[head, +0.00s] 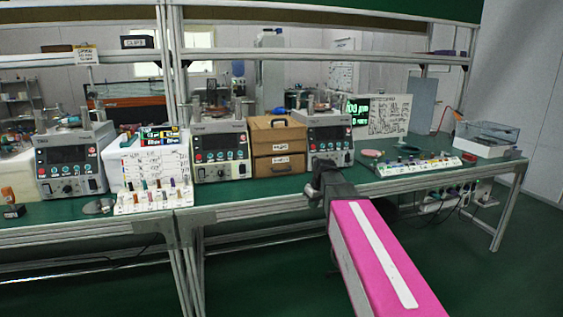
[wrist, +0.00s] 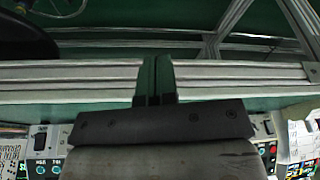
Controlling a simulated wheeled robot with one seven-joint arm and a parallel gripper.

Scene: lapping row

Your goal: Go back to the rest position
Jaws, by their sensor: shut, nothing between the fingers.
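My gripper (head: 326,170) is at the end of my pink arm in the head view, near the bench's front edge, in front of the right-hand lapping machine (head: 330,140). In the wrist view my gripper (wrist: 155,62) shows its two fingers together, with nothing between them. The fingers lie across the picture of the bench's metal front rail (wrist: 60,72). Whether they touch the rail or hang apart from it I cannot tell.
The green bench (head: 260,190) carries two more lapping machines (head: 220,150) (head: 72,165), brown drawers (head: 278,145), a rack of coloured bottles (head: 152,200), another rack (head: 418,165) and a clear-lidded box (head: 486,138). Green floor (head: 270,285) in front is open.

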